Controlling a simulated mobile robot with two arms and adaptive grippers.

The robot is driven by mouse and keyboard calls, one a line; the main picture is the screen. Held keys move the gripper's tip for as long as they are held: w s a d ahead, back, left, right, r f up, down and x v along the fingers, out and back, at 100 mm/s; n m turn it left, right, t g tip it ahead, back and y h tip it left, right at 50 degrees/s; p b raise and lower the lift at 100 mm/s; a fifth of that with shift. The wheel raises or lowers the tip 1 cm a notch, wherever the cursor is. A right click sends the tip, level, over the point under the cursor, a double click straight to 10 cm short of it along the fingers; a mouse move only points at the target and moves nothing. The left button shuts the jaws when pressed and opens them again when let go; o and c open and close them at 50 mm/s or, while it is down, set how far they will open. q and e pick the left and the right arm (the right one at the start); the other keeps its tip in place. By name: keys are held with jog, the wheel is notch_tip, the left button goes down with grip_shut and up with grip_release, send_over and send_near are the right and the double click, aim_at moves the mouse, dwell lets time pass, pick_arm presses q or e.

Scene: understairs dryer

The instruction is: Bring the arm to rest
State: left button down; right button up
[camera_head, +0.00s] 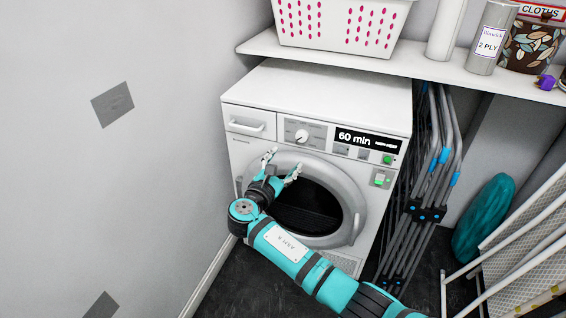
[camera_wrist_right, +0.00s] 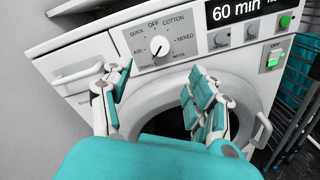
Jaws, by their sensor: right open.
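My right arm reaches up from the bottom of the head view to the front of a white dryer (camera_head: 285,85). My right gripper (camera_head: 281,160) is open and empty in front of the dryer's round door (camera_head: 350,200). In the right wrist view its two fingers (camera_wrist_right: 160,100) stand apart, with the dark door window between them. The display (camera_head: 366,139) reads 60 min. A green-lit switch (camera_head: 380,179) sits below it at the right. My left gripper is out of view.
A shelf (camera_head: 430,68) above the dryer holds a white and pink basket (camera_head: 340,20) and several containers. Folded grey racks (camera_head: 425,190) stand close to the dryer's right side. Dark floor (camera_head: 255,290) shows in front.

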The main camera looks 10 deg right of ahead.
jog(key=shift+f, duration=0.1)
